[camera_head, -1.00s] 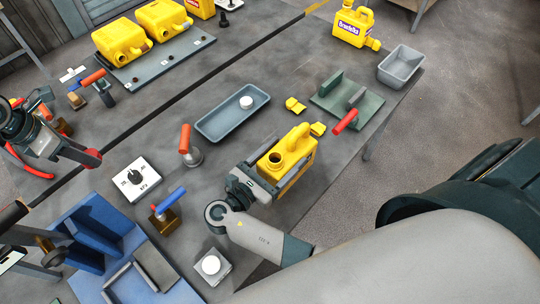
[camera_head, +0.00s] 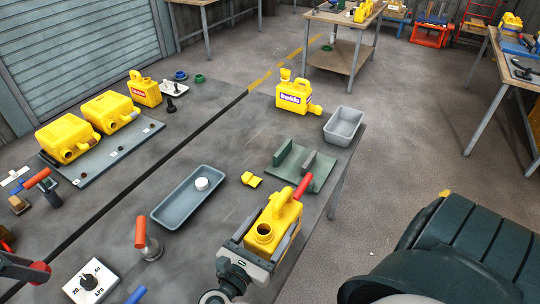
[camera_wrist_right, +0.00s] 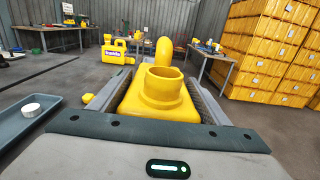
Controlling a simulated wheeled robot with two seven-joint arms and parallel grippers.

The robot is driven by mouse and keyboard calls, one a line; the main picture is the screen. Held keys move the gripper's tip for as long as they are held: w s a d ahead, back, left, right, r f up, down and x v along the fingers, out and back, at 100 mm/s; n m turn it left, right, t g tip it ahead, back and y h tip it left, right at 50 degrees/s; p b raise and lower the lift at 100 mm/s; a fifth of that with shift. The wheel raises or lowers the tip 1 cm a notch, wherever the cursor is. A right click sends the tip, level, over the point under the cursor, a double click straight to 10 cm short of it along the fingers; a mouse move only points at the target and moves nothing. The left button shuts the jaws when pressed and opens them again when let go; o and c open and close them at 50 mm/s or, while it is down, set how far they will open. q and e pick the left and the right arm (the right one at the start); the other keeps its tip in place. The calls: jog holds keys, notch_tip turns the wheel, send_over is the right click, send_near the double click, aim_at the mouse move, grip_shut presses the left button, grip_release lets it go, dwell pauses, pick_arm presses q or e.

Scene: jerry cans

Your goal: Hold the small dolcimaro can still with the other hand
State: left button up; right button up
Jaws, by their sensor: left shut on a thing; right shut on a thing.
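A small yellow can (camera_head: 284,212) stands upright at the table's right side, its round mouth open and its handle arching behind. My right gripper (camera_head: 262,238) is shut on it, one jaw along each side. In the right wrist view the can (camera_wrist_right: 160,98) sits between the jaws with its mouth towards the camera. I see no label on this can, so I cannot read its name. My left gripper (camera_head: 20,267) is mostly cut off at the lower left edge, well away from the can. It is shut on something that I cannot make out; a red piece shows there.
A labelled yellow can (camera_head: 292,98) and a grey bin (camera_head: 344,126) stand beyond. A green fixture (camera_head: 302,168) with a red handle is close behind the held can. A blue-grey tray (camera_head: 178,209) holds a white cap. An orange-handled clamp (camera_head: 141,232) stands to the left.

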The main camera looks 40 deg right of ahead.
jog(key=o, duration=0.7)
jog(key=c, duration=0.8)
